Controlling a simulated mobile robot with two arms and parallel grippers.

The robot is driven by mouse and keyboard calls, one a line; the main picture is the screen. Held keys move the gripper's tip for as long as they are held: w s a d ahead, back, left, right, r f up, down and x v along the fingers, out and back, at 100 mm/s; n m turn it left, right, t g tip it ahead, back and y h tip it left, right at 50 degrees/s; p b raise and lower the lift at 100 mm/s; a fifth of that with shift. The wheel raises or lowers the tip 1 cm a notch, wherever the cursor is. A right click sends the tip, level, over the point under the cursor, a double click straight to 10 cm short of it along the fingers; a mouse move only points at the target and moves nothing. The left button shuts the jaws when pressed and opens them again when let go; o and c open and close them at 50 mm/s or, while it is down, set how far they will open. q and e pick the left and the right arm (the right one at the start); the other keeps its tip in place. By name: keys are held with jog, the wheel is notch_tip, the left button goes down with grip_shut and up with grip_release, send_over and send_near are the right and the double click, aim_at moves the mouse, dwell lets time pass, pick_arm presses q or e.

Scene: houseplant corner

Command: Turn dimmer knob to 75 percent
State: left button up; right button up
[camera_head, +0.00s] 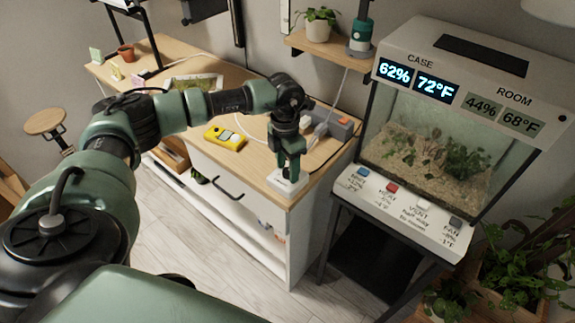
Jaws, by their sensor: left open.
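A small white box (287,187), which looks like the dimmer, sits at the front right corner of the wooden desktop. Its knob is hidden under my gripper, so I cannot read its setting. My left gripper (290,172) points straight down right over the box, with its fingers at or just above the box's top. It is open; whether the fingers touch the knob I cannot tell. My right gripper is out of view.
A yellow device (226,138) lies left of my gripper on the desk (258,178). A glass terrarium (430,150) with display and buttons stands close on the right.

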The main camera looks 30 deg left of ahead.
pick_arm(q)
grip_shut()
jog(key=shift+m, duration=0.3)
jog(key=shift+w+m+b, duration=0.1)
jog(key=shift+m+b, duration=0.4)
jog(key=shift+b, duration=0.1)
jog(key=m+b, duration=0.2)
jog(key=m, duration=0.2)
jog(key=shift+f+b, duration=0.1)
jog(key=shift+b, duration=0.2)
jog(key=m+b, duration=0.1)
jog(key=m, duration=0.2)
jog(key=shift+m+b, duration=0.3)
jog(key=shift+b, duration=0.05)
jog(key=shift+m+b, duration=0.5)
jog(key=shift+m, duration=0.7)
jog(key=shift+r+y, duration=0.2)
jog(key=shift+y, duration=0.1)
